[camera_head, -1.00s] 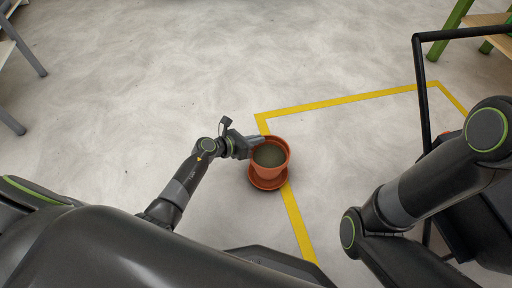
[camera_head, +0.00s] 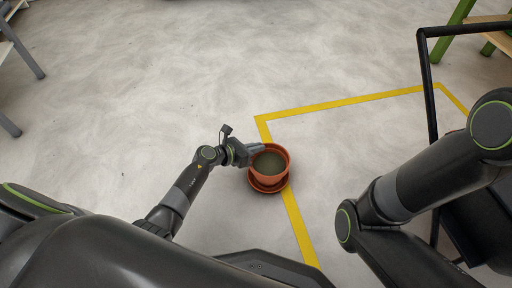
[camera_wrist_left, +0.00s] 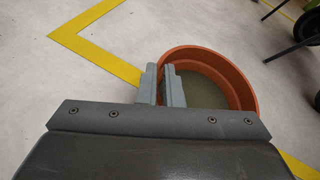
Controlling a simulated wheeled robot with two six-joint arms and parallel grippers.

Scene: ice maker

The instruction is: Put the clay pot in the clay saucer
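The clay pot (camera_head: 271,173) is orange-brown, upright, with a dark grey-green inside. The clay saucer (camera_head: 268,188) is directly below it on the floor, mostly hidden by the pot. I cannot tell whether the pot's base touches the saucer. My left gripper (camera_head: 259,148) is at the pot's left rim. In the left wrist view its two fingers (camera_wrist_left: 161,86) are close together on either side of the pot's rim (camera_wrist_left: 212,54), shut on it. The saucer does not show in that view. My right arm shows at the right, but its gripper is out of view.
A yellow floor line (camera_head: 340,101) runs behind the pot and down past its right side. A black-framed cart (camera_head: 426,90) stands at the right, and a green-legged bench (camera_head: 452,28) is at the top right. The grey floor left of the pot is clear.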

